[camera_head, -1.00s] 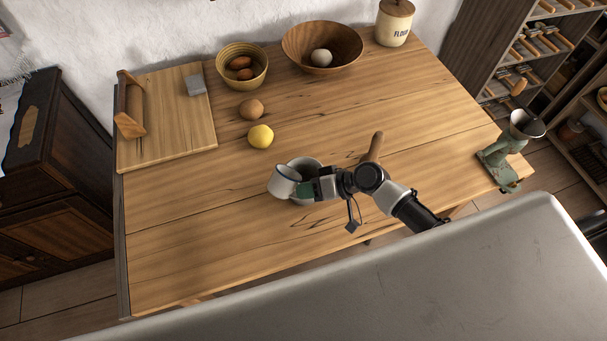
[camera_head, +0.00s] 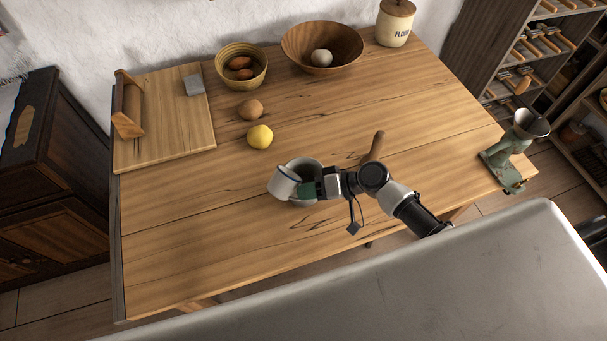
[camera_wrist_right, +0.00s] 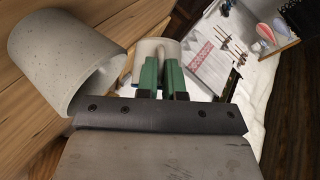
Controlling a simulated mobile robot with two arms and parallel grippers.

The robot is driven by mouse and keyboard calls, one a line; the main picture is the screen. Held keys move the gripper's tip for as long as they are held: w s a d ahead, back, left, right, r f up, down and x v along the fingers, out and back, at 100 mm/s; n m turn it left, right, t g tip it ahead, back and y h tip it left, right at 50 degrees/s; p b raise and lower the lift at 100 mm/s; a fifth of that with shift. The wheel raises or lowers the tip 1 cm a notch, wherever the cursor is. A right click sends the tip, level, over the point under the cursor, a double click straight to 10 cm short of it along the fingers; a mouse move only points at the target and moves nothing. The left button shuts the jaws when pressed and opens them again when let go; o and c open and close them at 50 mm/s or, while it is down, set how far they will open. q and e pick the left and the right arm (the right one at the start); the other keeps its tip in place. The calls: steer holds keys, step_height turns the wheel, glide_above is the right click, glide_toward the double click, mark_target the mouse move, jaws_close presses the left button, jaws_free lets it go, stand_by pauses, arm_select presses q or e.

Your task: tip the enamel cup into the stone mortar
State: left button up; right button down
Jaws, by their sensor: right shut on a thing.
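The white enamel cup (camera_head: 284,183) is at the mortar's left side in the head view, tilted, with its rim partly over the mortar's mouth. The grey stone mortar (camera_head: 312,166) stands upright on the table, partly hidden by the cup and my gripper. My right gripper (camera_head: 308,190) is shut on the cup, just above the mortar's near side. In the right wrist view the green fingers (camera_wrist_right: 161,80) grip the cup (camera_wrist_right: 152,48), and the speckled mortar (camera_wrist_right: 58,55) is at the left. The inside of the cup is hidden. My left gripper is not in view.
A lemon (camera_head: 260,136), an onion-like brown ball (camera_head: 250,110), a yellow bowl (camera_head: 239,82) and a wooden bowl (camera_head: 300,42) lie behind. A wooden handle (camera_head: 375,147) stands beside my arm. A board (camera_head: 165,140) is at left, a green grinder (camera_head: 508,155) at right. The front left table is clear.

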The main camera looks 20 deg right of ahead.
steer(key=shift+w+d+r+m+y+b, duration=0.1)
steer(key=shift+d+r+m+y+b, duration=0.1)
steer(key=shift+m+y+b, duration=0.35)
steer(key=shift+w+d+r+m+y+b, duration=0.1)
steer(key=shift+d+m+y+b, duration=0.1)
steer(key=shift+m+y, duration=0.4)
stand_by(1.2)
steer(key=shift+w+d+f+m+y+b, duration=0.4)
steer(key=shift+d+f+y+b, duration=0.35)
steer(key=shift+b, duration=0.45)
steer(key=shift+w+d+r+m+y+b, duration=0.1)
steer(key=shift+w+d+m+y+b, duration=0.1)
steer(key=shift+m+y+b, duration=0.4)
steer(key=shift+w+d+r+m+y+b, duration=0.1)
steer(key=shift+d+m+y+b, duration=0.15)
steer(key=shift+b, duration=0.65)
stand_by(0.7)
steer(key=shift+w+d+m+t+y+b, duration=0.1)
steer(key=shift+d+m+t+y+b, duration=0.15)
steer(key=shift+m+y+b, duration=0.4)
steer(key=shift+w+d+m+t+y+b, duration=0.1)
steer(key=shift+m+t+y+b, duration=0.3)
steer(key=shift+b, duration=0.4)
stand_by(0.8)
